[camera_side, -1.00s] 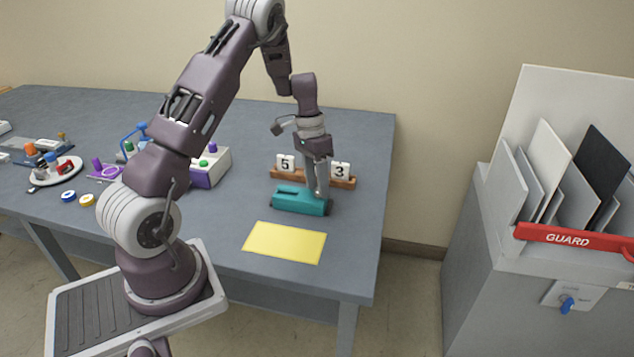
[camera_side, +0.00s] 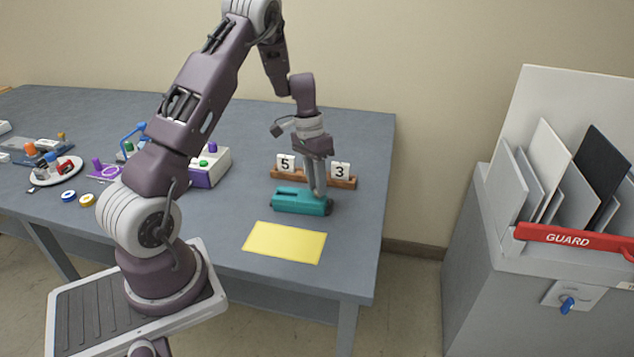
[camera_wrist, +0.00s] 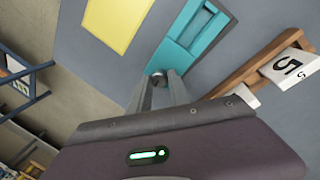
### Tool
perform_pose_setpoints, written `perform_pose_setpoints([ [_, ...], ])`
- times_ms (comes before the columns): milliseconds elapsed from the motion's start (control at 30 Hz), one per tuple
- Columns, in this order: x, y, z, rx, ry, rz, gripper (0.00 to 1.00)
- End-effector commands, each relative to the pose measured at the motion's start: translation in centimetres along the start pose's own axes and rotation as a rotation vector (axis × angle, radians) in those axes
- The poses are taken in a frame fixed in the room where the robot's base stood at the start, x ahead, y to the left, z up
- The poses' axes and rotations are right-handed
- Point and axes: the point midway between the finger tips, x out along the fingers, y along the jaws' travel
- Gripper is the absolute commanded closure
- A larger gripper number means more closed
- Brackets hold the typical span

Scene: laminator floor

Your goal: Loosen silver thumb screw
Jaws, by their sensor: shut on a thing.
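A teal block-shaped fixture (camera_side: 298,201) with a recessed slot on top lies on the grey table in front of a wooden number rack. It also shows in the wrist view (camera_wrist: 190,42). My gripper (camera_side: 319,197) points down at the fixture's right end. In the wrist view my two grey fingers (camera_wrist: 160,84) are shut on a small silver thumb screw (camera_wrist: 159,77) at the end of the fixture. The fingers partly hide the screw. In the side view it is too small and covered to make out clearly.
The wooden rack (camera_side: 340,183) with white tiles 5 and 3 stands close behind the fixture. A yellow sheet (camera_side: 285,243) lies in front. A white and purple box (camera_side: 208,170) and other small items are farther left. The table's right edge is near.

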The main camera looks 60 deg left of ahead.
Motion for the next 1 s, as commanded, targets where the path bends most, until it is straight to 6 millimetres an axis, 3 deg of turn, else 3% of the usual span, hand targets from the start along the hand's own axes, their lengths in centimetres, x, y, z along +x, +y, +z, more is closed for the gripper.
perform_pose_setpoints([
  [367,-0.04,0.01,0.13,-0.192,0.041,0.000,1.00],
  [1000,0.01,0.24,0.50,-0.790,0.163,0.001,1.00],
])
